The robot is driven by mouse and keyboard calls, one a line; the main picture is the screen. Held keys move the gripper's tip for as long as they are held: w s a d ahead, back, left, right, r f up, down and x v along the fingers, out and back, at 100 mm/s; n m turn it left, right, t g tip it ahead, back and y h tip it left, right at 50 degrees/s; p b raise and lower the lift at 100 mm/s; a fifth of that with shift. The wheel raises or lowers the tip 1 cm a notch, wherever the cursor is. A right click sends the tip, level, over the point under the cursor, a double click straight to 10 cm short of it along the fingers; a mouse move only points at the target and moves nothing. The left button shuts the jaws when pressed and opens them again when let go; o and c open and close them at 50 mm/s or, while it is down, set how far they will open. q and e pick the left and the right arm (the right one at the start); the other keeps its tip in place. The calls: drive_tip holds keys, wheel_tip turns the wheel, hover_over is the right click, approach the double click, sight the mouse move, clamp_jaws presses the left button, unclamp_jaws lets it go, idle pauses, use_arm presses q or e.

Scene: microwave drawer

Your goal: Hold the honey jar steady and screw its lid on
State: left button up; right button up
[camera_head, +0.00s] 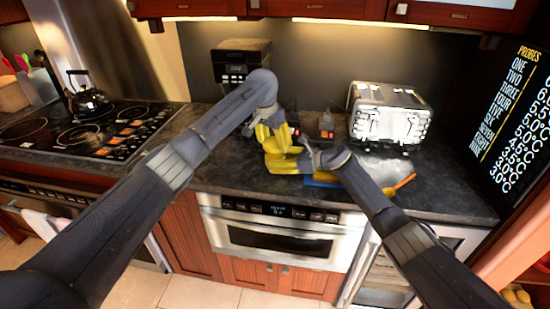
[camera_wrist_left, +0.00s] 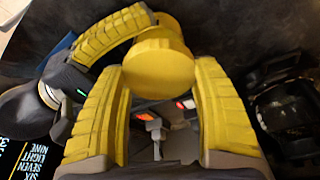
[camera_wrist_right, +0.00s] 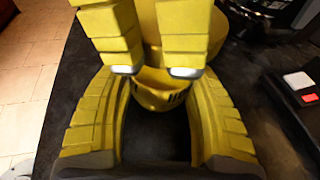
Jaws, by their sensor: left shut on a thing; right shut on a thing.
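The yellow round lid (camera_wrist_left: 158,66) sits between the fingers of my left gripper (camera_head: 266,134), which reaches down from above and is shut on it. The yellow honey jar (camera_wrist_right: 158,92) stands on the dark counter, lower down, and my right gripper (camera_head: 287,160) is shut around it from the right side. In the right wrist view the left fingers come down over the jar. The lid is at the jar's top, but the fingers hide the seam, so I cannot tell whether it is seated. Jar and lid are mostly hidden in the head view.
A metal toaster (camera_head: 388,115) stands right of the grippers. A coffee machine (camera_head: 240,60) is behind. A tool with an orange handle (camera_head: 400,185) and a blue board (camera_head: 322,181) lie near the right arm. A kettle (camera_head: 88,99) stands on the stove (camera_head: 75,130) at left.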

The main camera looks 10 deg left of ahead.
use_arm(q)
drive_tip(key=m+g+h, duration=0.1)
drive_tip(key=m, duration=0.5)
drive_tip(key=shift+d+m, duration=0.1)
drive_tip(key=shift+m, duration=0.3)
drive_tip(key=shift+m+g+h, duration=0.15)
drive_tip(key=shift+m+g, duration=0.35)
drive_tip(key=shift+m, duration=1.05)
drive_tip(key=shift+m+g+h, duration=0.15)
drive_tip(key=shift+m+g, duration=0.35)
drive_tip(key=shift+m, duration=1.05)
drive_tip(key=o, duration=1.2)
drive_tip(key=shift+o, duration=0.2)
drive_tip(key=shift+r, duration=2.5)
